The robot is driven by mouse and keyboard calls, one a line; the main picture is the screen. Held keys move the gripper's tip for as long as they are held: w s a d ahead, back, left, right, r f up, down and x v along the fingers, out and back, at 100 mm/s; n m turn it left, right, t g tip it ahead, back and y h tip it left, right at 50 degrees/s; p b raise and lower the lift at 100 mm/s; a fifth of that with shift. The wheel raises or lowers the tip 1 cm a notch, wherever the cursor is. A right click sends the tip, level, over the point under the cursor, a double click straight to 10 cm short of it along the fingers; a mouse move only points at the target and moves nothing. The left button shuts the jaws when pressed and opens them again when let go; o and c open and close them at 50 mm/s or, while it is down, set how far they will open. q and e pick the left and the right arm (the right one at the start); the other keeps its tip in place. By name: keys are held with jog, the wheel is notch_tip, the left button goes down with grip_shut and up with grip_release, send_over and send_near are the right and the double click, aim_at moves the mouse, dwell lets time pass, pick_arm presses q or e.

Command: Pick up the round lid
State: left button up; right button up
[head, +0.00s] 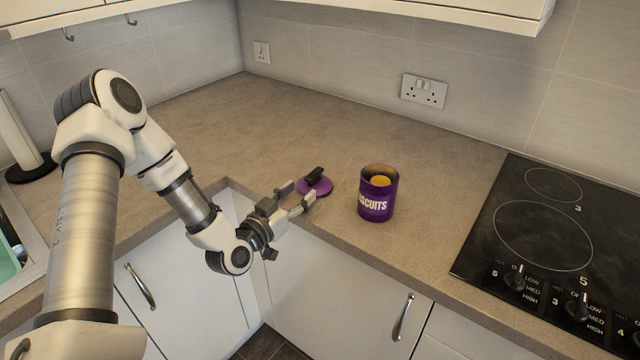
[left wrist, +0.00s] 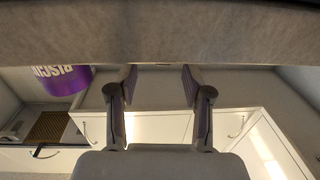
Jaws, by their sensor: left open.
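In the left wrist view the open fingers (left wrist: 159,74) reach toward the worktop edge, and the lid is not clearly visible there. My right gripper is not in view.
An open purple biscuit tin (head: 377,205) with something yellow inside stands just right of the lid; it also shows in the left wrist view (left wrist: 65,82). A black hob (head: 560,240) lies further right. The worktop (head: 270,130) behind the lid is clear.

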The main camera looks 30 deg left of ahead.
aim_at(307, 180)
pick_arm(q)
jog(key=shift+w+r, duration=0.25)
jog(key=shift+w, duration=0.15)
jog(key=shift+w+a+r+p, duration=0.1)
jog(key=shift+w+r+p, duration=0.15)
jog(key=shift+w, duration=0.35)
jog(key=shift+w+a+r+p, duration=0.1)
jog(key=shift+w+r+p, duration=0.1)
jog(key=shift+w, duration=0.4)
jog(key=w, duration=0.2)
jog(key=shift+w+d+f, duration=0.1)
jog(key=shift+w+f, duration=0.25)
jog(key=shift+s, duration=0.15)
jog(key=shift+s+r, duration=0.1)
jog(key=c, duration=0.4)
grip_shut()
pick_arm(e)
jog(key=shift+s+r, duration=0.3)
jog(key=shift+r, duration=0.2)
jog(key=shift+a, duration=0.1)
